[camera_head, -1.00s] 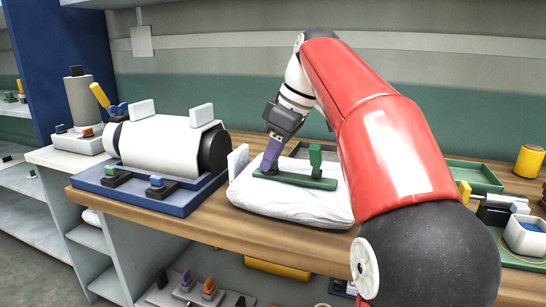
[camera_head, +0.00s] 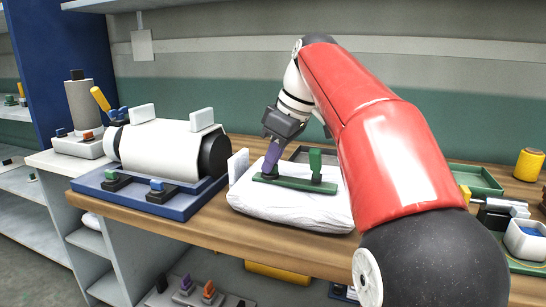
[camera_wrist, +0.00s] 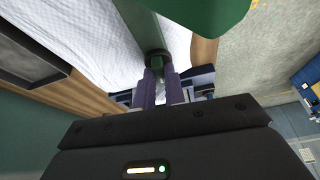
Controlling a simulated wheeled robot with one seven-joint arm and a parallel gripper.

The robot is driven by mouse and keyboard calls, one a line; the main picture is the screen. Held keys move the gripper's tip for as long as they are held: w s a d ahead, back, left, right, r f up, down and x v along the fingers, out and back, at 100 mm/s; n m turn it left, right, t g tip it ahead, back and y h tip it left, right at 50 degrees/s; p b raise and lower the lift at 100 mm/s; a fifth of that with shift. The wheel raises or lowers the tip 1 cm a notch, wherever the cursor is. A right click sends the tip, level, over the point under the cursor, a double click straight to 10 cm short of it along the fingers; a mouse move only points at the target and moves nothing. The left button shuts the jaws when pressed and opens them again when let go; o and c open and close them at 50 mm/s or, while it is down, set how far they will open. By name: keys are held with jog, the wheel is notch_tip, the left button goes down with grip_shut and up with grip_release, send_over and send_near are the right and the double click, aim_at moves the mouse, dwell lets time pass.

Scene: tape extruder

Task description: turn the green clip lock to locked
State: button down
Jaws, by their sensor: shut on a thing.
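A green clip (camera_head: 295,183) lies as a long bar across the top of a white bag (camera_head: 290,205) on the wooden bench. An upright green block (camera_head: 315,165) stands at its right end. My gripper (camera_head: 268,172), with purple fingers, reaches down, tilted, to the clip's left end. In the wrist view the fingers (camera_wrist: 160,88) are shut on a small green part (camera_wrist: 157,70) at the end of the green bar (camera_wrist: 110,25). The fingers hide most of that part, so I cannot tell its exact turn.
A white roll (camera_head: 160,145) on a blue base (camera_head: 150,195) stands left of the bag. A green tray (camera_head: 475,180), a yellow spool (camera_head: 529,164) and a white container (camera_head: 525,238) are at the right. A dark tray (camera_head: 300,154) lies behind the bag. My red arm covers the bench's right middle.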

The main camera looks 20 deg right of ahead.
jog(key=m, duration=0.2)
jog(key=m+t+h+p, duration=0.1)
jog(key=m, duration=0.1)
jog(key=shift+s+a+r, duration=0.1)
jog(key=shift+s+a, duration=0.05)
jog(key=shift+a, duration=0.05)
jog(key=m+h+p, duration=0.1)
jog(key=m, duration=0.1)
jog(key=m+h, duration=0.1)
jog(key=m, duration=0.1)
jog(key=shift+a+m+t+p, duration=0.1)
jog(key=shift+m+t+p, duration=0.2)
jog(key=shift+p, duration=0.05)
jog(key=m, duration=0.2)
jog(key=m+h+p, duration=0.1)
jog(key=m, duration=0.1)
jog(key=shift+a+h, duration=0.1)
jog(key=shift+h, duration=0.2)
jog(key=shift+m+g+h, duration=0.4)
jog(key=shift+m+h, duration=0.3)
jog(key=shift+m, duration=1.4)
jog(key=c, duration=1.5)
grip_release()
jog(key=shift+o, duration=0.2)
